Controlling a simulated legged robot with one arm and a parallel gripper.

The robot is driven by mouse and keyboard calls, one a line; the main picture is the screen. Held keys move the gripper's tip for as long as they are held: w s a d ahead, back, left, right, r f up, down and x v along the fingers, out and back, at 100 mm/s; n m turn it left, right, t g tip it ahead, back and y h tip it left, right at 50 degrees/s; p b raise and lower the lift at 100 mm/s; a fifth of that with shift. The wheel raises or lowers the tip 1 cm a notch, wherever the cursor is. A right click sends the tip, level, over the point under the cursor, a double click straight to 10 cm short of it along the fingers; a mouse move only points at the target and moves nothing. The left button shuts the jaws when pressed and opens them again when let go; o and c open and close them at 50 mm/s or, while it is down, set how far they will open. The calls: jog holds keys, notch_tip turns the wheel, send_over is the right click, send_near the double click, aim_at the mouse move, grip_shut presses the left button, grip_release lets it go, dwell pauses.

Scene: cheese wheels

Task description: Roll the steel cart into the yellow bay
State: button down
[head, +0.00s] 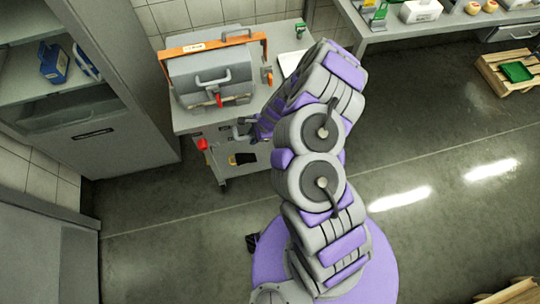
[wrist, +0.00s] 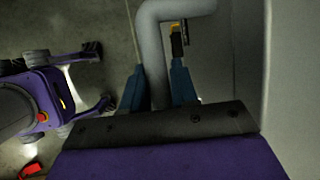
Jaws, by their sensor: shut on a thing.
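The steel cart (head: 187,122) stands against the tiled wall in the head view, with a grey lidded box (head: 208,77) on its top. My gripper (wrist: 158,72) has its two teal fingers on either side of a grey bent bar, the cart's handle (wrist: 153,45), and is shut on it. In the head view the handle (head: 243,130) shows at the cart's front right edge, with my arm partly covering it and the gripper. The yellow bay is in neither view.
An open grey cabinet (head: 125,75) stands left of the cart. A bench (head: 430,32) with several items runs along the back right. A wooden pallet (head: 500,78) with a green tray lies at the far right. The concrete floor (head: 430,140) is clear at right centre.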

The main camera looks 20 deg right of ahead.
jog(key=shift+w+d+b, duration=0.2)
jog(key=shift+w+b, duration=0.2)
jog(key=shift+w, duration=1)
jog(key=shift+w+b, duration=0.6)
jog(key=shift+w, duration=1.4)
jog(key=w, duration=0.4)
jog(key=shift+b, duration=0.4)
jog(key=shift+s, duration=0.1)
jog(key=c, duration=0.9)
grip_release()
jog(key=o, duration=0.6)
jog(key=shift+s+a, duration=0.1)
jog(key=shift+a, duration=0.1)
